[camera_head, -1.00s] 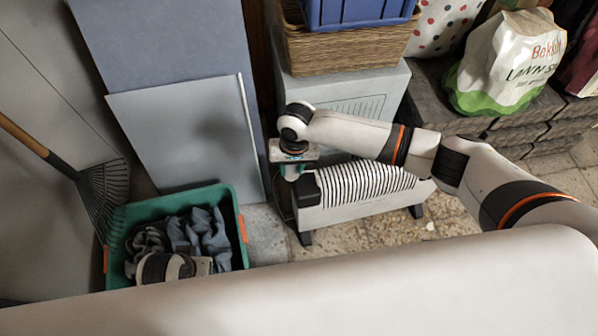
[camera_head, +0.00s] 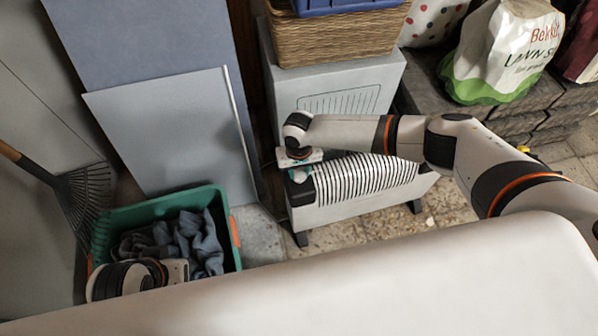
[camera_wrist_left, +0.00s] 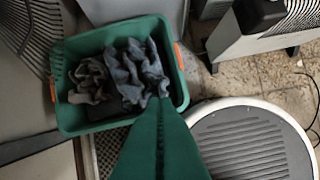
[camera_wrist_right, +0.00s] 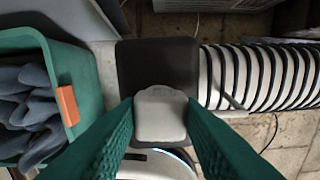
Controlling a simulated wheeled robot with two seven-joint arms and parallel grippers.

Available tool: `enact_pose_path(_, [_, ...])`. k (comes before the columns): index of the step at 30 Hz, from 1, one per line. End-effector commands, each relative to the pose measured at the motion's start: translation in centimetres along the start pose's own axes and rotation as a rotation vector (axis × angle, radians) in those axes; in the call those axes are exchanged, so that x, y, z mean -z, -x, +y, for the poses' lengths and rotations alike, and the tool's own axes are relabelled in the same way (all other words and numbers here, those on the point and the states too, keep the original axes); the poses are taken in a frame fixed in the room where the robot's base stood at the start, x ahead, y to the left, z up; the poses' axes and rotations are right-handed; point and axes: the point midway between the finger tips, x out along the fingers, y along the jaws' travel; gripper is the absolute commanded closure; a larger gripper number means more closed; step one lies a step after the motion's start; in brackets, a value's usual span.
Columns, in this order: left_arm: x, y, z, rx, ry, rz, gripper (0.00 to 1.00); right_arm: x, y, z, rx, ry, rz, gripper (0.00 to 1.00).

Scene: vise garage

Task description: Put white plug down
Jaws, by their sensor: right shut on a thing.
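The white plug (camera_wrist_right: 160,115) is between the green fingers of my right gripper (camera_wrist_right: 160,108), which is shut on it. In the right wrist view the plug overlaps the dark end panel (camera_wrist_right: 150,62) of the white finned heater; whether it touches the panel I cannot tell. My left gripper (camera_wrist_left: 160,108) is shut and empty in the left wrist view, beside the green crate.
The green crate (camera_head: 233,228) with grey-blue cloths (camera_head: 195,240) stands left of the heater. A grey cabinet (camera_head: 385,70) with a wicker basket (camera_head: 335,35) on top is behind it. A rake (camera_head: 80,195) leans at the left.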

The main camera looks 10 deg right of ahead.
Motion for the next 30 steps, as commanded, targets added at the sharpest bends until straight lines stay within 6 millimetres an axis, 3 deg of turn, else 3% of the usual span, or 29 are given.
enact_pose_path(9, [-0.2,-0.2,0.0,0.0,0.0,-0.011,1.0,0.0,-0.5,0.0,-0.001,-0.001,-0.001,1.0])
enact_pose_path(10, [-0.2,-0.2,0.0,0.001,0.0,-0.013,1.0,0.0,-0.5,0.0,-0.001,-0.001,-0.001,0.64])
enact_pose_path(14, [-0.3,-0.2,0.0,0.001,0.0,-0.016,1.0,0.0,-0.5,0.0,-0.001,-0.001,-0.001,0.46])
enact_pose_path(23, [-0.2,-0.1,-0.1,0.001,0.0,-0.014,1.0,-0.1,-0.3,0.0,-0.001,-0.001,-0.001,0.46])
enact_pose_path(30, [0.3,1.6,0.1,0.0,0.002,0.044,1.0,0.0,3.4,0.0,-0.003,-0.001,-0.001,0.46])
